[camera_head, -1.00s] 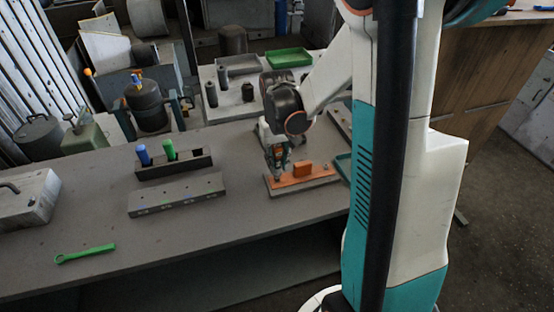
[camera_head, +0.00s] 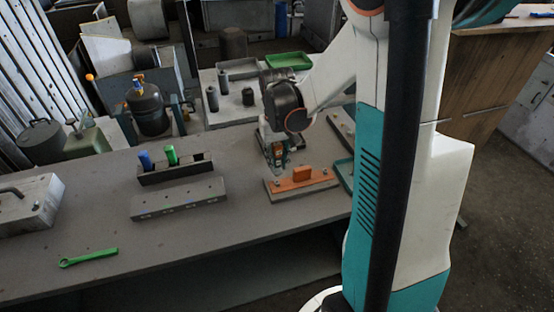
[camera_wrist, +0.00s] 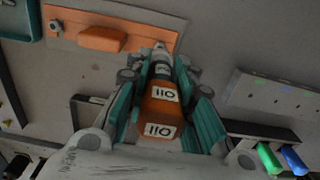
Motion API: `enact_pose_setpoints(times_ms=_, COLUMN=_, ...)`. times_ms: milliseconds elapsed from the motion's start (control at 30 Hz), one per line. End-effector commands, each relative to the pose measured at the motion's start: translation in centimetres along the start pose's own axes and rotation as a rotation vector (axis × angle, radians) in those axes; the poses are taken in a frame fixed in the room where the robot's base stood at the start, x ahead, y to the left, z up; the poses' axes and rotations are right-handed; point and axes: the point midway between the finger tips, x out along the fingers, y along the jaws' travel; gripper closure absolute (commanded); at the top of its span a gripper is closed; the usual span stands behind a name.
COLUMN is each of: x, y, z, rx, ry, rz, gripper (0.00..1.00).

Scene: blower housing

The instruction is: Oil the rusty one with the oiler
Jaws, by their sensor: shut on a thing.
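My gripper (camera_head: 277,158) is shut on the oiler, an orange bottle marked OIL (camera_wrist: 163,108) between teal finger pads in the wrist view. Its dark neck and nozzle point toward the orange, rust-coloured plate (camera_wrist: 125,44). This plate (camera_head: 288,189) lies on a grey base on the table and carries a raised orange block (camera_head: 302,173). A grey bolt head (camera_wrist: 56,27) sits at one end of the plate. The nozzle tip is near the other end; I cannot tell whether it touches. In the head view my gripper is just behind the plate's left half.
A dark rack (camera_head: 180,172) holds a blue and a green cylinder. A grey slotted block (camera_head: 180,200) lies before it. A green wrench (camera_head: 90,257) is at the front left, a metal box (camera_head: 30,205) at far left. A teal tray (camera_head: 343,172) is right of the plate.

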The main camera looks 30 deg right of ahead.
Motion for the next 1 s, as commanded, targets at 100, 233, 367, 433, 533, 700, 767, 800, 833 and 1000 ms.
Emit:
enact_pose_setpoints(times_ms=100, x=-1.1, y=0.0, z=0.0, rx=0.0, ry=0.0, rz=0.0, gripper=1.0)
enact_pose_setpoints(times_ms=233, x=-2.1, y=0.0, z=0.0, rx=0.0, ry=0.0, rz=0.0, gripper=1.0)
enact_pose_setpoints(times_ms=367, x=-3.0, y=0.0, z=0.0, rx=0.0, ry=0.0, rz=0.0, gripper=1.0)
enact_pose_setpoints(times_ms=433, x=-3.5, y=0.0, z=0.0, rx=0.0, ry=0.0, rz=0.0, gripper=1.0)
enact_pose_setpoints(times_ms=533, x=-4.0, y=0.0, z=0.0, rx=0.0, ry=0.0, rz=0.0, gripper=1.0)
enact_pose_setpoints(times_ms=700, x=-4.1, y=0.0, z=0.0, rx=0.0, ry=0.0, rz=0.0, gripper=1.0)
enact_pose_setpoints(times_ms=767, x=-4.1, y=0.0, z=0.0, rx=0.0, ry=0.0, rz=0.0, gripper=1.0)
enact_pose_setpoints(times_ms=800, x=-4.1, y=0.0, z=0.0, rx=0.0, ry=0.0, rz=0.0, gripper=1.0)
enact_pose_setpoints(times_ms=833, x=-4.1, y=0.0, z=0.0, rx=0.0, ry=0.0, rz=0.0, gripper=1.0)
enact_pose_setpoints(times_ms=1000, x=-4.1, y=0.0, z=0.0, rx=0.0, ry=0.0, rz=0.0, gripper=1.0)
